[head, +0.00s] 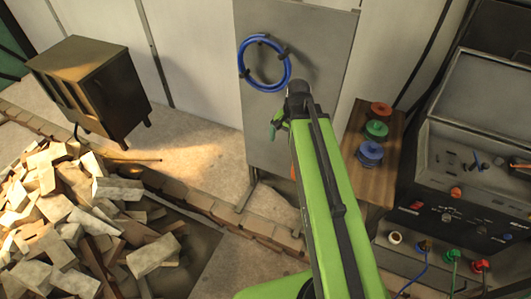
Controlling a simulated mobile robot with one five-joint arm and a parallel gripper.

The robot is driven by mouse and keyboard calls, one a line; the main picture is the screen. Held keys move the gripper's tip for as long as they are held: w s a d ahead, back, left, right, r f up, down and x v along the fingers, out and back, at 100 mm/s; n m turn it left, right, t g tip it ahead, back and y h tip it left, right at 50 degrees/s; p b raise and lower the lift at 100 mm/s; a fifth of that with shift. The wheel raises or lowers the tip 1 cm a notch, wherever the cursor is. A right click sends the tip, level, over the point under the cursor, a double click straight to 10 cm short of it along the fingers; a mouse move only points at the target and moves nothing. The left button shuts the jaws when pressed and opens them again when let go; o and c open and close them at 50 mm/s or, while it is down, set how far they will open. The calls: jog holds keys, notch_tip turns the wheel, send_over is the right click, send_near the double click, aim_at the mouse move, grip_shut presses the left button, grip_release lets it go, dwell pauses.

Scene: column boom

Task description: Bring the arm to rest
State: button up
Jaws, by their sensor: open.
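My green arm (322,185) reaches up from the bottom of the head view toward a grey upright panel. My gripper (276,128) is at the far end of the arm, in front of the panel. It is small in the picture, and part of it is hidden behind the dark end joint. It is open, and I see nothing held in it. A blue ring (243,62) of hose or cable hangs on the panel (262,120), above and left of the gripper and apart from it.
A wooden stand (373,187) with red, green and blue spools is right of my arm. A grey equipment case (465,135) with knobs and cables stands farther right. A dark cabinet (85,85) and a pile of wood blocks (85,220) are at left.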

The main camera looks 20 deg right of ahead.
jog(key=s+a+n, duration=0.2)
jog(key=a+n, duration=0.7)
jog(key=shift+s+a+g+h, duration=0.2)
jog(key=shift+s+g+h, duration=0.05)
jog(key=shift+g+h, duration=0.05)
